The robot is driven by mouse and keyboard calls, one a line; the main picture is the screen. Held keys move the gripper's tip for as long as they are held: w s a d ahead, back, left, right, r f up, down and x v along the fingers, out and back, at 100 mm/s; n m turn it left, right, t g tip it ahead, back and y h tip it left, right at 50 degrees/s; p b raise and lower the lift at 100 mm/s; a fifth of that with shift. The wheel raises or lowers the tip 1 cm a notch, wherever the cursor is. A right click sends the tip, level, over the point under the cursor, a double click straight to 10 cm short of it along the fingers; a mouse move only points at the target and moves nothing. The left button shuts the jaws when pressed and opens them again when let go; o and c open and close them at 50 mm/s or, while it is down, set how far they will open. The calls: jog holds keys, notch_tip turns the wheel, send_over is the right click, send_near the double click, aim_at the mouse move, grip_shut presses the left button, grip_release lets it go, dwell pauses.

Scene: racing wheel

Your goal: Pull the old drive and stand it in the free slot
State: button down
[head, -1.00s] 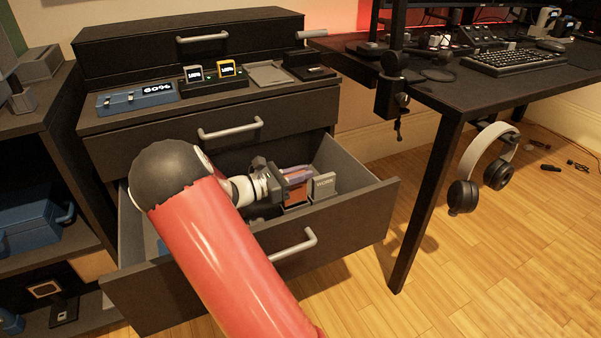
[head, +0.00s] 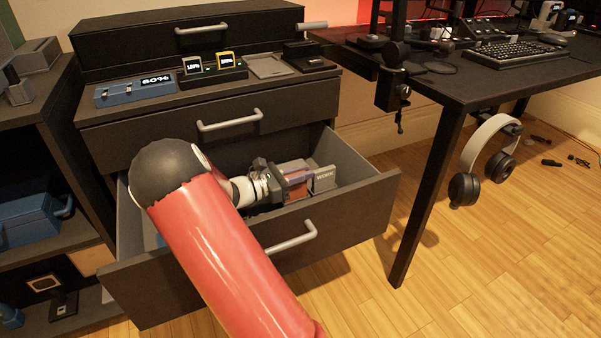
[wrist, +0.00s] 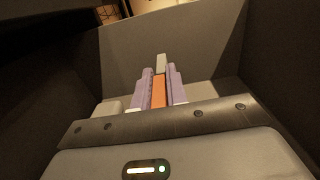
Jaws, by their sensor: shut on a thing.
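My gripper (head: 303,175) is down inside the open lower drawer (head: 345,222). In the wrist view its two lilac fingers (wrist: 161,80) stand close on both sides of an orange drive (wrist: 159,92), and it is shut on this. The orange drive also shows in the head view (head: 297,178), partly hidden by the gripper. A grey drive with a "WORK" label (head: 325,178) stands upright just right of the fingertips. A pale grey block (wrist: 161,62) shows beyond the fingers in the wrist view. I cannot make out a free slot in the drawer.
On the cabinet top are a blue "60%" unit (head: 135,91), a dock with two small displays (head: 212,75), a grey tray (head: 270,66) and a black box (head: 308,57). The drawer walls enclose the gripper. A desk (head: 480,85) with hanging headphones (head: 482,160) stands right.

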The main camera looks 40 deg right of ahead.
jog(key=shift+f, duration=0.45)
jog(key=c, duration=1.3)
grip_release()
jog(key=v, duration=0.7)
jog(key=shift+w+a+p, duration=0.1)
jog(key=shift+a+p, duration=0.2)
jog(key=shift+a, duration=0.1)
